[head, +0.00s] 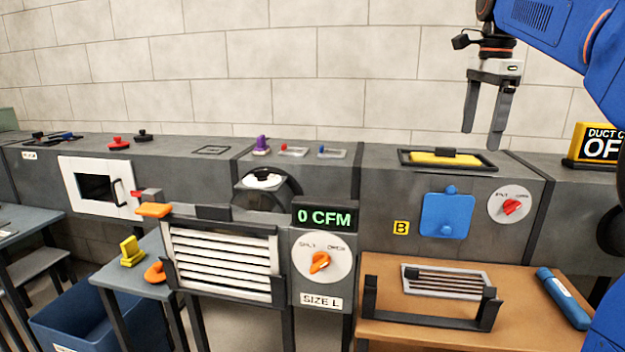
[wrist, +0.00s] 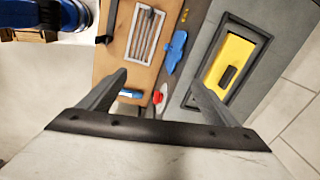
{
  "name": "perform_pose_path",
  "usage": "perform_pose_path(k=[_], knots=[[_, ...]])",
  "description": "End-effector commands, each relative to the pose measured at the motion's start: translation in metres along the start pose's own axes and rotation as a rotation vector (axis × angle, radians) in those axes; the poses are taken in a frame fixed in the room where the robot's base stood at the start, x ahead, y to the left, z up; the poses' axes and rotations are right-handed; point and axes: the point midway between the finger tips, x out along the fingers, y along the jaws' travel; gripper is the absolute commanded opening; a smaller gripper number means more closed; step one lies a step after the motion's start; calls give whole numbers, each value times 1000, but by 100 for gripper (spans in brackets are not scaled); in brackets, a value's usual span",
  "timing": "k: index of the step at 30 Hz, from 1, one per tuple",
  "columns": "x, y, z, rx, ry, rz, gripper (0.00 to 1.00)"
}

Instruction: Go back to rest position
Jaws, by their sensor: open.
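My gripper (head: 483,125) hangs from my blue arm at the upper right of the head view. Its two dark fingers point down and are spread apart, with nothing between them. It is above the right part of the grey duct (head: 380,205), near the slot with the yellow insert (head: 445,158). In the wrist view my open gripper (wrist: 160,85) shows both fingers apart. The yellow insert (wrist: 229,60) lies to their upper right there, and the red dial (wrist: 158,98) shows between them, farther off.
A sign reading OFF (head: 595,146) stands on the duct at right. A display (head: 325,218) reads 0 CFM. A blue bin (head: 85,315) is lower left.

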Motion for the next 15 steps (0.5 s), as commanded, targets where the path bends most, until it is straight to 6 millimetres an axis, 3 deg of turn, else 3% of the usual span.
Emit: perform_pose_path(k=[8, 15], knots=[[24, 39, 16, -207, 7, -42, 83], [70, 98, 35, -510, 30, -100, 83]])
